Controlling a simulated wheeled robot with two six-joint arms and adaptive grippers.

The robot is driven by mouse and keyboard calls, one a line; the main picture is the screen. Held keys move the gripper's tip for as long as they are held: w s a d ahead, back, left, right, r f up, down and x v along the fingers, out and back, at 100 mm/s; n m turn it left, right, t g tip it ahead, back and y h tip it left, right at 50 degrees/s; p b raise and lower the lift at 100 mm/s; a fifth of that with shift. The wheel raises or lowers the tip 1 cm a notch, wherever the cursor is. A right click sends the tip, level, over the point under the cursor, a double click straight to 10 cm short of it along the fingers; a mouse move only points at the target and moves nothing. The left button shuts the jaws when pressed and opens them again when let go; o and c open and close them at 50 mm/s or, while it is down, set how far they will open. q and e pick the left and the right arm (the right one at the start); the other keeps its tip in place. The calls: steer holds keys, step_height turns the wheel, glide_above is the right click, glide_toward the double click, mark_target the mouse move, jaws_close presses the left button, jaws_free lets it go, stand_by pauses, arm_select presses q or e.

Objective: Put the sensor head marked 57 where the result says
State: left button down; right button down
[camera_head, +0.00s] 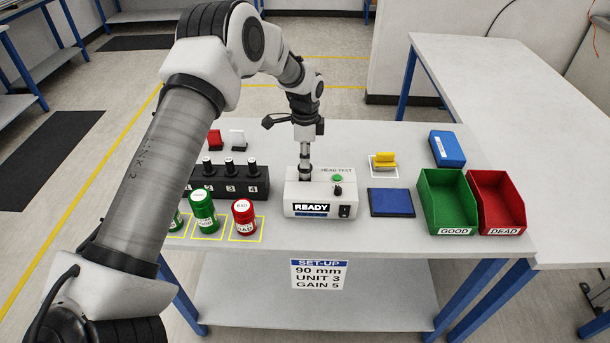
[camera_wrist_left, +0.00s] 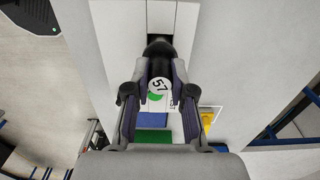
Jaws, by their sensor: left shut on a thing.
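My left gripper (camera_head: 305,131) is shut on the sensor head marked 57 (camera_wrist_left: 158,86), which also shows a green mark in the left wrist view. In the head view, the head (camera_head: 305,158) is upright below the gripper, its lower end at the top of the white head test box (camera_head: 290,196). I cannot tell how deep it sits. The box display reads READY. A green bin labelled GOOD (camera_head: 447,212) and a red bin labelled DEAD (camera_head: 497,208) stand at the right; both look empty. My right gripper is not in view.
A black rack (camera_head: 228,187) with several numbered heads stands left of the box. Green (camera_head: 201,213) and red (camera_head: 243,218) labelled cylinders stand before it. A blue pad (camera_head: 391,203), yellow part (camera_head: 384,161) and blue box (camera_head: 447,149) lie right. A SET-UP sign (camera_head: 318,274) hangs in front.

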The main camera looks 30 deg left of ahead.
arm_select(q)
steer(key=shift+r+p, duration=1.9)
steer(key=shift+r, duration=0.75)
steer(key=shift+f, duration=0.1)
